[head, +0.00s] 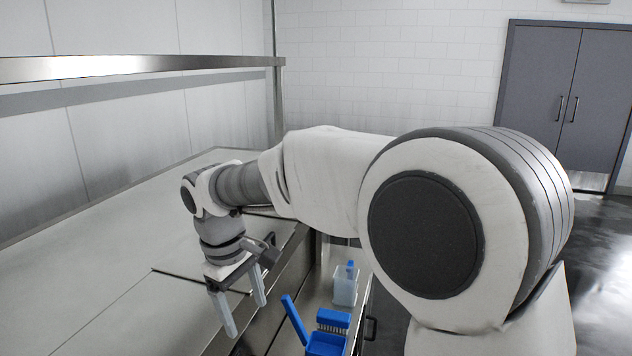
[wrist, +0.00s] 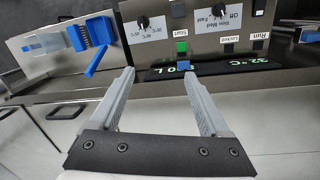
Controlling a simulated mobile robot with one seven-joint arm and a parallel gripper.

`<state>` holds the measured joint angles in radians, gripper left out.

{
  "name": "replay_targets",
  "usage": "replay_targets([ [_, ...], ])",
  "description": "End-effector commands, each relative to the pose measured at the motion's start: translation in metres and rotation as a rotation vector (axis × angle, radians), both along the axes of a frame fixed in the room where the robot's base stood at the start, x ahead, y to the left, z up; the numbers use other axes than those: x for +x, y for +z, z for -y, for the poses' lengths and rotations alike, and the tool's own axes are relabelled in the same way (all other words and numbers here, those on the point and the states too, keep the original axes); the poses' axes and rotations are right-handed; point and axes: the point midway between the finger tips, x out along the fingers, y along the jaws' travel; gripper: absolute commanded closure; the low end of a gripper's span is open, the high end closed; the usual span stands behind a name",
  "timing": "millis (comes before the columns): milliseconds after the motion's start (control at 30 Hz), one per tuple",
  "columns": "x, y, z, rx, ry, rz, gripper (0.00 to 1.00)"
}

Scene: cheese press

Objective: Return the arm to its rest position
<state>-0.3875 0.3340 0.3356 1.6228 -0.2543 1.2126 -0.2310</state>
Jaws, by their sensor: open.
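My gripper (head: 239,306) is open and empty in the head view, fingers pointing down, beside the front edge of the steel counter (head: 108,243). In the wrist view its two fingers (wrist: 160,100) are spread with nothing between them. My arm reaches out to the left from the right of the head view. Beyond the fingers in the wrist view is a control panel with a green button (wrist: 181,46), a blue button (wrist: 183,65), black knobs and a display. Whether the fingertips touch the panel cannot be told.
A lower shelf holds a blue brush (head: 333,319), a blue dustpan-like item (head: 325,343) and a translucent container (head: 345,287). A steel rail (head: 130,67) runs above the counter. Grey double doors (head: 567,105) stand at the back right. The counter top is mostly clear.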

Motion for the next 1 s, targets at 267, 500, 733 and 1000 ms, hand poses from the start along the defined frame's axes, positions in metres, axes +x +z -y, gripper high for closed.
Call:
replay_targets([
  [267, -0.022, 0.042, 0.086, 0.049, -0.228, 0.111, 0.2],
  [500, -0.055, 0.062, 0.151, 0.111, -0.432, 0.199, 0.2],
  [733, -0.095, 0.067, 0.204, 0.19, -0.631, 0.282, 0.2],
  [1000, -0.144, 0.058, 0.249, 0.304, -0.85, 0.372, 0.2],
])
